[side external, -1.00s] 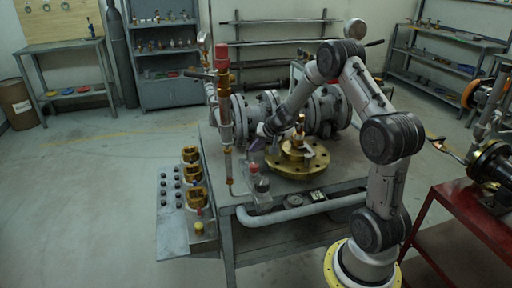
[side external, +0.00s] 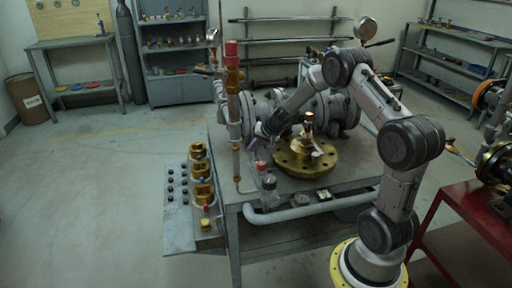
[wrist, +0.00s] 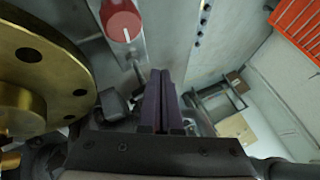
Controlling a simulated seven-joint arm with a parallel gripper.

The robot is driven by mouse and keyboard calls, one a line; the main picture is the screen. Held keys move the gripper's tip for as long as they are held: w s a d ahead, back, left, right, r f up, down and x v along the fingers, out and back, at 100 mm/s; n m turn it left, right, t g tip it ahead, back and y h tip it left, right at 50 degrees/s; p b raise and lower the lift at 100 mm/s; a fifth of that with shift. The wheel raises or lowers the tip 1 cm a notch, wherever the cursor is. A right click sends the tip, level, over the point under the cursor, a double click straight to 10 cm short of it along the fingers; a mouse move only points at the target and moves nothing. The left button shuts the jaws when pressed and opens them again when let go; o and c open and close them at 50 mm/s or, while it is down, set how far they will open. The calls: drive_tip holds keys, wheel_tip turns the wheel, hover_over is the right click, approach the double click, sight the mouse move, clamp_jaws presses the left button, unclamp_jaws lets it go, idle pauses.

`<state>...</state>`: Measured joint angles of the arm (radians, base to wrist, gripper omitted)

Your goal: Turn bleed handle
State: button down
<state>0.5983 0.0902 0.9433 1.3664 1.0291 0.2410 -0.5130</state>
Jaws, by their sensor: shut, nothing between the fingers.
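My gripper (side external: 257,134) is shut and empty, held low between the grey pipe flanges and the brass flange. In the wrist view its two dark purple fingers (wrist: 161,100) lie together. A red knob with a white mark (wrist: 122,22) sits on a grey plate ahead and left of the fingertips, apart from them. A small dark lever-like part (wrist: 136,77) shows just left of the fingers; I cannot tell whether they touch. A red-topped fitting (side external: 261,166) stands at the bench's front edge. I cannot tell which part is the bleed handle.
A large brass flange (side external: 305,160) lies on the bench right of my gripper and fills the left of the wrist view (wrist: 40,75). A tall red-capped pipe (side external: 232,85) rises to the left. Grey valve pipework (side external: 340,108) stands behind.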

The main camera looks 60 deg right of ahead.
drive_tip(key=shift+w+a, duration=0.1)
drive_tip(key=shift+w, duration=0.35)
idle(0.4)
drive_tip(key=shift+a, duration=0.1)
idle(1.3)
drive_tip(key=shift+s+a, duration=0.1)
drive_tip(key=shift+a, duration=0.6)
